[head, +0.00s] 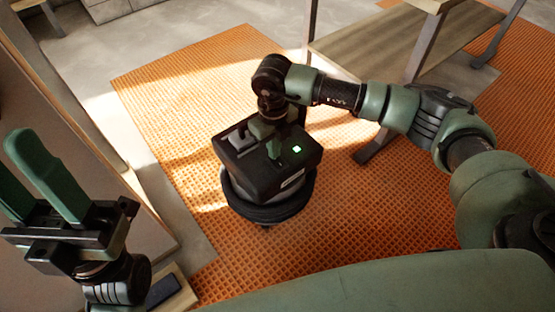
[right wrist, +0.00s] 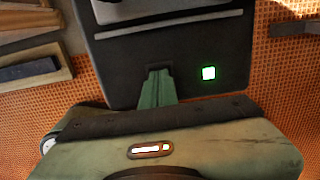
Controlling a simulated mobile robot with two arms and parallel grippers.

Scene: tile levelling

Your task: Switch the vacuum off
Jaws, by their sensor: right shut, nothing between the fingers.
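The vacuum (head: 260,163) is a dark boxy unit on a round black base, standing on the orange floor. A square green light (head: 297,149) glows on its top, and it also shows in the right wrist view (right wrist: 208,73). My right gripper (head: 270,152) points down at the vacuum's top, left of the light. Its green fingers (right wrist: 157,88) are shut with nothing between them, and their tips meet a dark slot or switch area; I cannot tell whether they touch it. My left gripper (head: 38,180) is raised at the left, open and empty, away from the vacuum.
A wooden table or bench (head: 400,45) with metal legs stands at the back right. A pale panel (head: 60,110) borders the left side. Orange waffle-textured matting (head: 180,90) covers the floor around the vacuum and is mostly clear.

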